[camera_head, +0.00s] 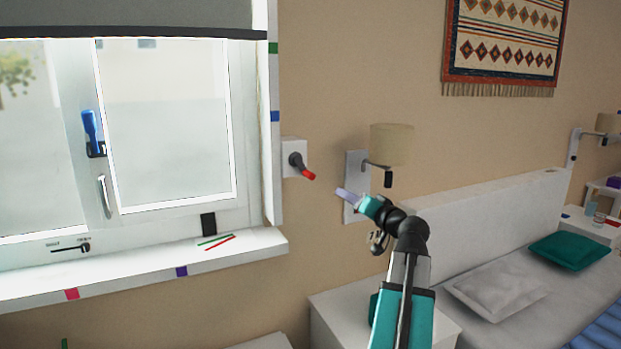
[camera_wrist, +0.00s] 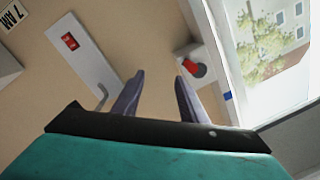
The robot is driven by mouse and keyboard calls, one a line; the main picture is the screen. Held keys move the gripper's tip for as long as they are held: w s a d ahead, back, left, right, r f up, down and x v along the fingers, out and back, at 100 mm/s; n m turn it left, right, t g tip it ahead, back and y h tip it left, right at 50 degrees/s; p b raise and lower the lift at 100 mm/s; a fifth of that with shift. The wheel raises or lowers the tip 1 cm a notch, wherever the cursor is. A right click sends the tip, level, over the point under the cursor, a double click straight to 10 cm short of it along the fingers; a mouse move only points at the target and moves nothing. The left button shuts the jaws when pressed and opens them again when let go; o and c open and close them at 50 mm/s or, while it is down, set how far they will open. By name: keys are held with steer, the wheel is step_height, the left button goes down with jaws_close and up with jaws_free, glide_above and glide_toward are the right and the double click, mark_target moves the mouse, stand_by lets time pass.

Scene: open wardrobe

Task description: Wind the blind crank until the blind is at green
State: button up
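The blind crank (camera_head: 295,160) sits on a white wall plate right of the window; its red handle (camera_head: 308,174) points down to the right. In the wrist view the red handle (camera_wrist: 196,70) shows beyond the right finger. The dark grey blind (camera_head: 140,15) is rolled down a little; its bottom edge is slightly above the green mark (camera_head: 272,48) on the window's side frame. A blue mark (camera_head: 275,116) is lower. My gripper (camera_head: 341,192) is right of and slightly below the crank, apart from it. In the wrist view my gripper (camera_wrist: 159,75) is open and empty.
A wall lamp (camera_head: 391,145) on a white plate (camera_head: 354,160) is close to my gripper. The window sill (camera_head: 150,268) juts out at the lower left. A white bedside cabinet (camera_head: 325,320) and a bed (camera_head: 500,290) stand below right.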

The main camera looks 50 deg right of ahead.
steer(key=a+n+h, duration=0.1)
steer(key=a+n, duration=0.1)
steer(key=n, duration=0.2)
steer(key=n+b, duration=0.2)
glide_toward(313, 176)
steer(key=s+a, duration=0.1)
steer(key=s, duration=0.1)
steer(key=shift+a+r+g, duration=0.1)
steer(key=shift+g, duration=0.2)
steer(key=shift+p+x, duration=0.95)
steer(key=shift+x, duration=6)
steer(key=shift+r, duration=0.1)
steer(key=c, duration=0.8)
